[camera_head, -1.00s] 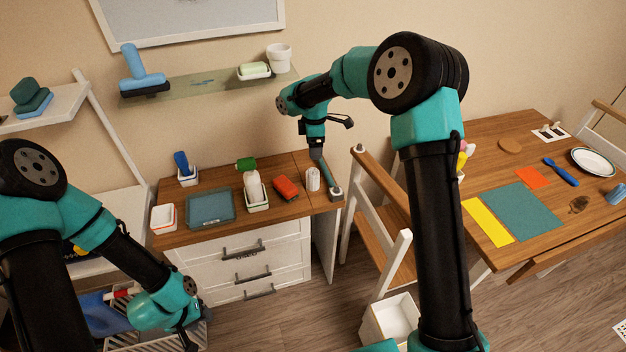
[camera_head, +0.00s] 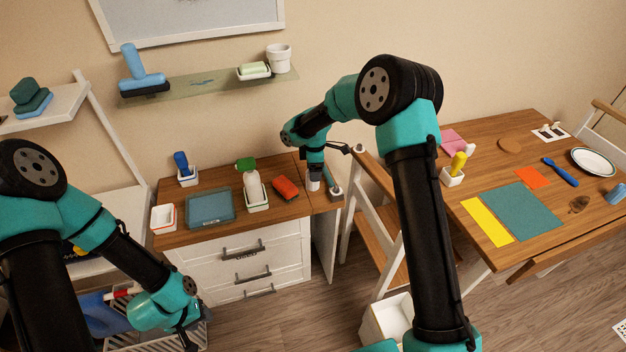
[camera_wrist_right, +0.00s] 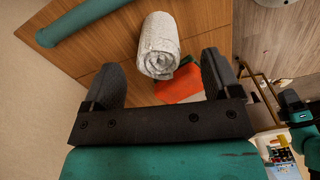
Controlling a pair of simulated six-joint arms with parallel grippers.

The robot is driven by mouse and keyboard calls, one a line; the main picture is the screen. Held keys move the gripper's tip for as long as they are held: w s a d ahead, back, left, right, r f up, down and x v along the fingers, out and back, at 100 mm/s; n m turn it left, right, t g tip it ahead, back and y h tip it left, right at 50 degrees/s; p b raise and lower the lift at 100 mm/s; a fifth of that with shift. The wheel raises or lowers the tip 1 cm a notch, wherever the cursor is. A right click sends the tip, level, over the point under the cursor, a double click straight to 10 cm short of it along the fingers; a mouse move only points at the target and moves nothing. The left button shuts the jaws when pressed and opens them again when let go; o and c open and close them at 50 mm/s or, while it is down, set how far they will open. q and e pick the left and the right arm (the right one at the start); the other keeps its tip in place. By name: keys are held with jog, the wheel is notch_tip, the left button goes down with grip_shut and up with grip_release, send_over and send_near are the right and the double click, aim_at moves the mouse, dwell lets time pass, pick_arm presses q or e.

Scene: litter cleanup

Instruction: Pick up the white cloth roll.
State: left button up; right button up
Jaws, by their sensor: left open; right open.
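The white cloth roll (camera_head: 313,186) stands on the right end of the wooden dresser top, its upper part hidden behind my right gripper in the head view. In the right wrist view the roll (camera_wrist_right: 158,42) lies ahead of and between the two finger tips, with its spiral end towards me. My right gripper (camera_wrist_right: 160,72) is open, and a gap shows between the roll and each finger. In the head view my right gripper (camera_head: 315,175) points down over the roll. My left gripper (camera_head: 187,332) is open and low at the bottom left, away from the roll.
A red-orange block (camera_head: 286,188) lies left of the roll, and a teal bar (camera_head: 333,188) lies close on its right.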

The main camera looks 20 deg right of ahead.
jog(key=shift+d+f, duration=0.1)
jog(key=shift+f, duration=2.5)
jog(key=shift+c, duration=0.3)
jog(key=c, duration=0.9)
jog(key=shift+r, duration=0.15)
jog(key=shift+c, duration=0.2)
jog(key=shift+r, duration=0.55)
jog(key=shift+s+r, duration=0.2)
jog(key=shift+r, duration=1)
jog(key=s+a, duration=0.2)
jog(key=s, duration=0.5)
jog(key=s+a+r, duration=0.1)
jog(key=s+a, duration=0.1)
jog(key=s, duration=0.6)
jog(key=shift+a+r, duration=0.15)
jog(key=shift+a, duration=0.15)
